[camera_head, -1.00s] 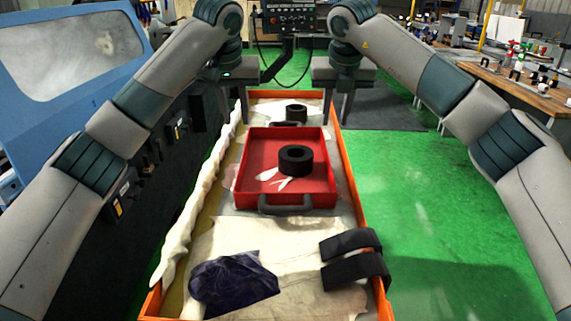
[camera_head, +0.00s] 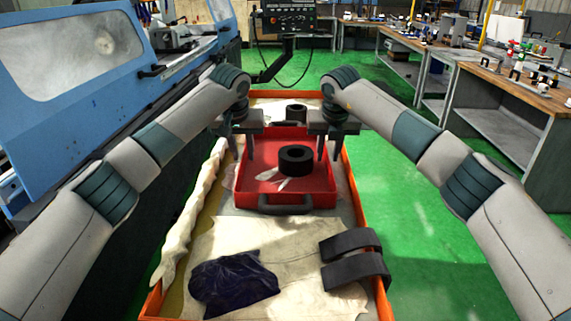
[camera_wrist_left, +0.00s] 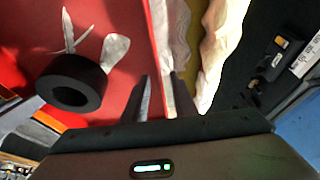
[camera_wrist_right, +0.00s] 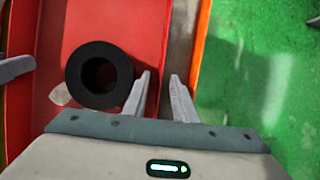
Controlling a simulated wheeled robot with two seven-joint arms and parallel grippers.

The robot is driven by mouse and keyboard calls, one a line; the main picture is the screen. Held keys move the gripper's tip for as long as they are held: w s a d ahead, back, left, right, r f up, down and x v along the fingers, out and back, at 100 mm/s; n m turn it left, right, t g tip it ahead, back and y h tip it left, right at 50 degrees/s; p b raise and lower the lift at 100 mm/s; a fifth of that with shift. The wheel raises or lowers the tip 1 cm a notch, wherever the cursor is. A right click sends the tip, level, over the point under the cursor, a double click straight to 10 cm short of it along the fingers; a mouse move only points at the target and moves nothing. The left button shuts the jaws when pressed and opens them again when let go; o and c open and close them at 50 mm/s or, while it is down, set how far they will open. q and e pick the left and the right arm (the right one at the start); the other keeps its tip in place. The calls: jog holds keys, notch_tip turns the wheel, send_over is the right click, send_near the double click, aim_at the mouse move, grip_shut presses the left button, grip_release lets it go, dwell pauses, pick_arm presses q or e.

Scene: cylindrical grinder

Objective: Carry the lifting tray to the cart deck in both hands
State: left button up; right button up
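The red lifting tray (camera_head: 262,183) lies inside a long orange-rimmed bed, with a grey handle (camera_head: 286,208) at its near end. It holds a black ring (camera_head: 296,158) and pale flat pieces (camera_head: 267,174). My left gripper (camera_head: 238,152) is at the tray's left wall, fingers apart; the left wrist view (camera_wrist_left: 160,95) shows the wall line running between the fingertips. My right gripper (camera_head: 329,152) is at the right wall, also open; the right wrist view (camera_wrist_right: 160,90) shows its fingers on either side of that wall's line. Whether either touches the wall is unclear.
The orange rim (camera_head: 352,195) surrounds the tray. Dark cloth (camera_head: 235,280), black blocks (camera_head: 355,258) and pale sheeting (camera_head: 290,245) lie nearer. The blue machine (camera_head: 75,100) stands left; green floor (camera_head: 430,230) is clear at right.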

pick_arm(q)
jog(key=shift+w+f, duration=0.25)
jog(key=shift+f, duration=0.4)
pick_arm(e)
jog(key=shift+w+f, duration=0.25)
jog(key=shift+f, duration=0.4)
pick_arm(q)
grip_shut()
pick_arm(e)
grip_shut()
